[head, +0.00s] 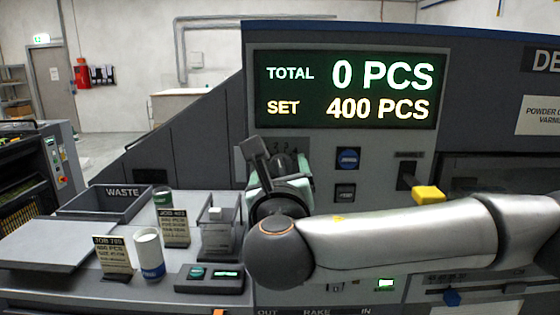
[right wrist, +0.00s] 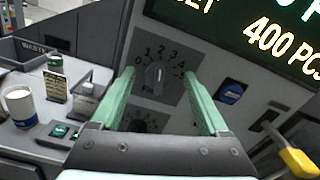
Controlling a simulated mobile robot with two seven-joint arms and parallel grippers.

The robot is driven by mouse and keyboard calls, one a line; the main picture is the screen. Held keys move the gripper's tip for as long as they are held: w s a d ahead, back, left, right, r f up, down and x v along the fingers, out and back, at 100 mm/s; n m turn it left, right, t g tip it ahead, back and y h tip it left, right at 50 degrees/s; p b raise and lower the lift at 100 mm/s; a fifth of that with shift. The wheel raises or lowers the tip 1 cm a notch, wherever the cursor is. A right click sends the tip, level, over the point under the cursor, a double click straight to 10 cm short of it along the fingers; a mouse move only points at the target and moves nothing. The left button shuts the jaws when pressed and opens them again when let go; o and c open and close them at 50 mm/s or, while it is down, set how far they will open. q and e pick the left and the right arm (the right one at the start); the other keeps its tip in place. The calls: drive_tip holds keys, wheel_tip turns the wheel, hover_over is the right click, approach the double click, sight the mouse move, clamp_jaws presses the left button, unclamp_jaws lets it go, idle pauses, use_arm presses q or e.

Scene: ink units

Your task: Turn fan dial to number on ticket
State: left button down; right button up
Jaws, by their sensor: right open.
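In the right wrist view a round grey dial (right wrist: 156,74) with a raised grip sits on a dark plate numbered from 0 upward. Its pale mark points roughly up, near 2 and 3; the exact setting is unclear. A second dial (right wrist: 146,122) lies lower, partly hidden by my gripper. My right gripper (right wrist: 163,92) is open, its green fingers either side of the upper dial in view, apparently not touching it. In the head view the right gripper (head: 266,165) hides most of the dials. Two job tickets (head: 113,257) (head: 174,227) stand on the counter; their small print is unclear.
A display (head: 345,88) reads total 0 PCS, set 400 PCS. A blue button (head: 348,158) and a yellow-topped lever (head: 428,193) are right of the dials. The counter holds a white and blue cup (head: 149,254), clear box (head: 219,232) and waste tray (head: 104,203).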

drive_tip(key=shift+w, duration=0.55)
clamp_jaws()
